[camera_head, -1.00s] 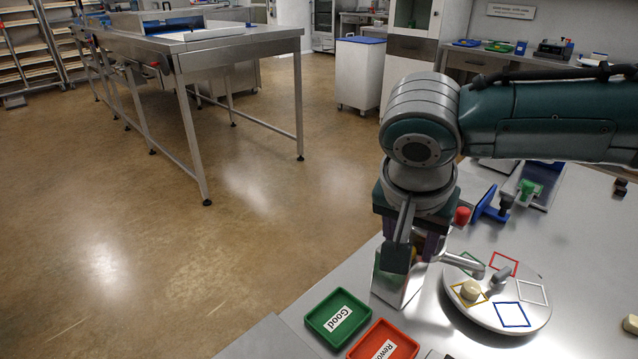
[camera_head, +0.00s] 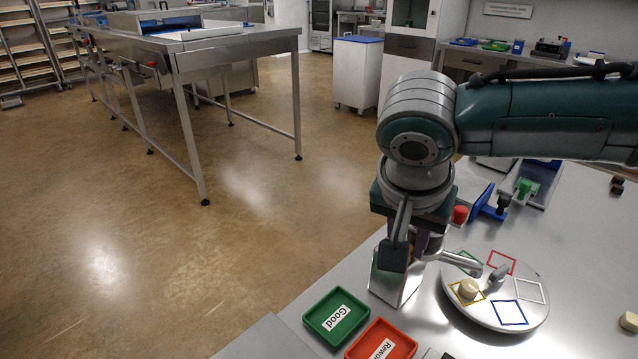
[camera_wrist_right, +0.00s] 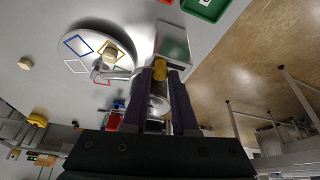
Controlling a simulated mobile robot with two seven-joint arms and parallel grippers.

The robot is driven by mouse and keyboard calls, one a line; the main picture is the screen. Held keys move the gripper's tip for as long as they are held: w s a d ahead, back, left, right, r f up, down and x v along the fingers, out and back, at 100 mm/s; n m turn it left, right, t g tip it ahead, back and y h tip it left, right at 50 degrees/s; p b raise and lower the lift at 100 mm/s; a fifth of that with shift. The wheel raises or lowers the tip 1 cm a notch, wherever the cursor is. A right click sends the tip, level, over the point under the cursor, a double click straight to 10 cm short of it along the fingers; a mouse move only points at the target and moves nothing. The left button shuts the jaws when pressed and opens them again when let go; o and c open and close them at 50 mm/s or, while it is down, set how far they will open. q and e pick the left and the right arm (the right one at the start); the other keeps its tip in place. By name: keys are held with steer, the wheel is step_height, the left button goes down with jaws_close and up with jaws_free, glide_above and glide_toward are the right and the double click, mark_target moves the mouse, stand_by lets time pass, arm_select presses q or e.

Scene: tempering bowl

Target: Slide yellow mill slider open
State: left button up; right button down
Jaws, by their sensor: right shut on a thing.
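The yellow mill slider (camera_wrist_right: 159,68) shows in the right wrist view as a small yellow knob between my right fingertips. My right gripper (camera_wrist_right: 161,74) is shut on it from both sides. The grey metal mill body (camera_wrist_right: 152,102) is partly hidden behind the fingers. My left gripper is in neither view.
The round white plate (camera_head: 530,312) has coloured squares and a pale piece (camera_head: 467,288) on the yellow one. A green "Good" tray (camera_head: 337,316) and a red tray (camera_head: 382,343) lie near the front edge. A red knob (camera_head: 459,215) and a blue-plated tool (camera_head: 487,203) stand behind the mill.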

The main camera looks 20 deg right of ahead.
stand_by(0.6)
steer(key=w, duration=0.1)
steer(key=p, duration=0.1)
steer(key=w+a, duration=0.1)
steer(key=shift+w+r, duration=0.3)
steer(key=shift+r, duration=0.05)
steer(key=shift+w+a+f+p, duration=0.15)
steer(key=shift+w+f+p, duration=0.2)
steer(key=shift+p, duration=0.15)
steer(key=c, duration=1.1)
jaws_free()
steer(key=o, duration=0.4)
steer(key=shift+w, duration=0.1)
